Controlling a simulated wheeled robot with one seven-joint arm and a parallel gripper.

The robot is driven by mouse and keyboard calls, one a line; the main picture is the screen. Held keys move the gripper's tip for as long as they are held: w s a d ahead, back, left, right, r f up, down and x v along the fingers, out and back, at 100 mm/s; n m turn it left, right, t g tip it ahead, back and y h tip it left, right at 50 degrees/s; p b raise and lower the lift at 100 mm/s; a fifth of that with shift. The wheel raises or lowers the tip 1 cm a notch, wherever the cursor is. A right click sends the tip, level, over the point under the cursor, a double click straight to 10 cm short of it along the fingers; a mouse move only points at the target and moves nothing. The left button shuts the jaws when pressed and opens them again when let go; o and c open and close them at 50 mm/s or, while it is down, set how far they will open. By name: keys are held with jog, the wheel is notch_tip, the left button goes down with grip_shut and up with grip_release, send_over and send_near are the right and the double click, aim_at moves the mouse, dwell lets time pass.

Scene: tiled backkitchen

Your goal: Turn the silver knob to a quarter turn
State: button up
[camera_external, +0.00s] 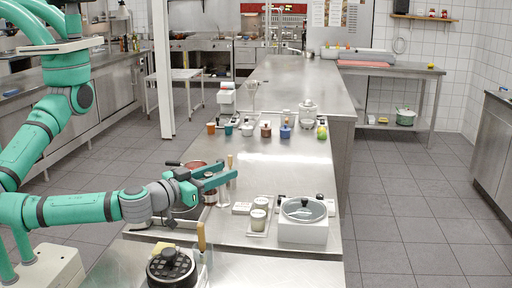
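My gripper (229,172) reaches in from the left over the steel counter (275,165). Its two green fingers point right with a gap between them, and nothing shows held there. I cannot make out a silver knob for certain; it may be too small or hidden. A white appliance with a round glass lid (303,220) stands right of my gripper, clearly apart from it.
A black-topped pot (172,268) stands at the front edge. Small jars (258,217) sit left of the white appliance. A row of coloured jars (265,129) crosses the counter farther back. The counter between that row and the appliance is mostly clear.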

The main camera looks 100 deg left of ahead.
jog(key=s+d+g, duration=0.1)
jog(key=s+d, duration=0.5)
jog(key=d, duration=0.3)
jog(key=s+f+m+t+h, duration=0.2)
jog(key=s+m+t+h, duration=0.1)
jog(key=s, duration=0.4)
jog(key=s+a+f+m+t+h, duration=0.1)
jog(key=s+m+t+h, duration=0.3)
jog(key=s, duration=0.4)
jog(key=s+f+m+t+h, duration=0.3)
jog(key=s+m+t+h, duration=0.1)
jog(key=s, duration=0.4)
jog(key=shift+s+a+f+m+h, duration=0.2)
jog(key=shift+a+m+h, duration=0.25)
jog(key=shift+h, duration=0.45)
jog(key=shift+w, duration=0.15)
